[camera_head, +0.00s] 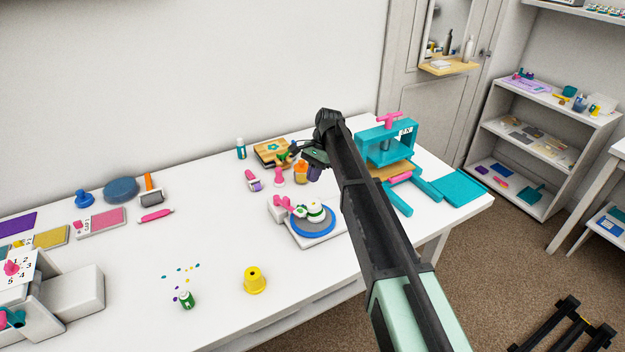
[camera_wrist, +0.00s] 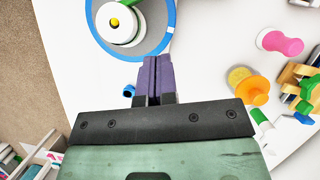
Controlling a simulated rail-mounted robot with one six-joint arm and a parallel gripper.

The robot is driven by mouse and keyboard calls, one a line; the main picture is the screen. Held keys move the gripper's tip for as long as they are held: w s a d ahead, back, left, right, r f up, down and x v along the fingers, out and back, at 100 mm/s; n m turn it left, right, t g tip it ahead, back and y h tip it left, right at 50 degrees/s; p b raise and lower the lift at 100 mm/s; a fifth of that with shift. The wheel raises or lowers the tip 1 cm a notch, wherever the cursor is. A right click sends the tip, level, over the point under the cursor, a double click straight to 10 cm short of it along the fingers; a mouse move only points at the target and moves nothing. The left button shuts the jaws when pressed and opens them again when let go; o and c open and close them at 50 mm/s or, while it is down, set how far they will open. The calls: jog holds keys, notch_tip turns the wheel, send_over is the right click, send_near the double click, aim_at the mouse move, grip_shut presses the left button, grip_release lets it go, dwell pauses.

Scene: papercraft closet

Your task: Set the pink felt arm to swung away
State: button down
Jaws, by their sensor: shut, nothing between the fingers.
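The pink felt arm (camera_head: 287,203) is at the left of a small turntable with a blue round pad (camera_head: 313,229) on a pale base. It points toward the white and green round piece (camera_head: 316,211) on the pad; I cannot tell whether it touches it. In the wrist view the white piece (camera_wrist: 119,24) and the blue pad (camera_wrist: 154,43) show at the top, but the pink arm is out of view. My gripper (camera_head: 315,172) is behind the turntable, above the table, with its purple fingers (camera_wrist: 152,80) shut and empty, apart from the arm.
A pink stamp-like piece (camera_head: 279,177) and an orange jar (camera_head: 301,172) stand close to my gripper. A teal press (camera_head: 385,145) stands to the right. A yellow cup (camera_head: 254,280) is in front. The table left of the turntable is mostly clear.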

aim_at(288, 206)
jog(key=b+x, duration=0.5)
jog(key=x, duration=0.2)
jog(key=shift+w+d+f, duration=0.15)
jog(key=s+a, duration=0.2)
jog(key=s, duration=0.1)
jog(key=shift+a+r, duration=0.25)
jog(key=shift+r, duration=0.1)
jog(key=shift+a, duration=0.2)
jog(key=shift+s+a, duration=0.1)
